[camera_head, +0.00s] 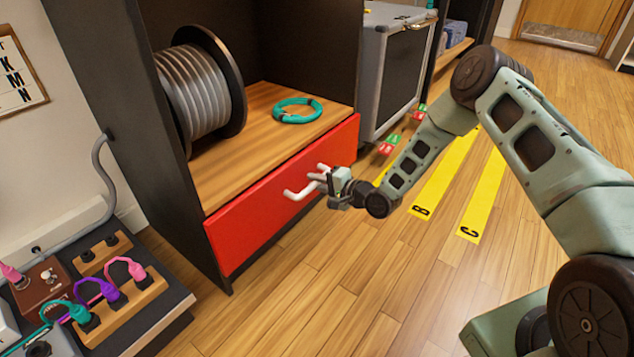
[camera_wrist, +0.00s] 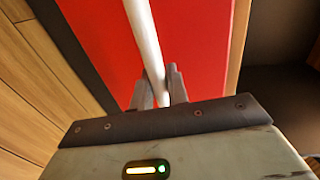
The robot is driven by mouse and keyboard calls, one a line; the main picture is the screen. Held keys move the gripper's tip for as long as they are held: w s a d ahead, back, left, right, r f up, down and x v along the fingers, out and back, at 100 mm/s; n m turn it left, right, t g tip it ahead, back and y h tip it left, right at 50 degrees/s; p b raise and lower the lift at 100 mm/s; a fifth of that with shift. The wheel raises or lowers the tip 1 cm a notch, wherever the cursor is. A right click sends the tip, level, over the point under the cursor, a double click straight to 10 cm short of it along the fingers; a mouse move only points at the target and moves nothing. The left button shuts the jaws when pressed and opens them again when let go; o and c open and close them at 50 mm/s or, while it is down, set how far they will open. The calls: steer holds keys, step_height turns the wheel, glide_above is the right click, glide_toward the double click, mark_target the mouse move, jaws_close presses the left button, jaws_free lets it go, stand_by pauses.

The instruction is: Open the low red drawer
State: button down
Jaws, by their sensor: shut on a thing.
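The low red drawer (camera_head: 268,205) is at the bottom of a black cabinet, under a wooden shelf. Its red front also fills the middle of the wrist view (camera_wrist: 200,40). A white bar handle (camera_head: 296,193) stands out from the drawer front, and in the wrist view the handle (camera_wrist: 143,35) runs down between my fingers. My gripper (camera_head: 328,180) is at the right part of the handle, with its fingers (camera_wrist: 160,88) shut on it. The drawer front looks flush with the cabinet or nearly so; I cannot tell if there is a small gap.
A cable drum (camera_head: 200,85) and a teal cable coil (camera_head: 298,110) are on the shelf (camera_head: 235,135) above the drawer. A low pedalboard (camera_head: 125,310) stands at the lower left. The wooden floor (camera_head: 330,290) in front of the drawer is clear, with yellow strips (camera_head: 440,185) further right.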

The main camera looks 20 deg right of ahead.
steer(key=f+p+v, duration=0.2)
steer(key=p+v, duration=0.1)
steer(key=v, duration=0.6)
steer(key=f+p+v, duration=0.2)
steer(key=p+v, duration=0.1)
steer(key=v, duration=0.6)
steer(key=s+f+p+v, duration=0.1)
steer(key=p+v, duration=0.3)
steer(key=v, duration=0.6)
steer(key=shift+d+f, duration=0.3)
steer(key=shift+f, duration=0.1)
steer(key=c, duration=1.4)
jaws_free()
steer(key=shift+c, duration=0.2)
steer(key=p+v, duration=0.5)
steer(key=v, duration=1.2)
steer(key=shift+s+p, duration=0.2)
steer(key=shift+p, duration=0.2)
steer(key=shift+d, duration=0.1)
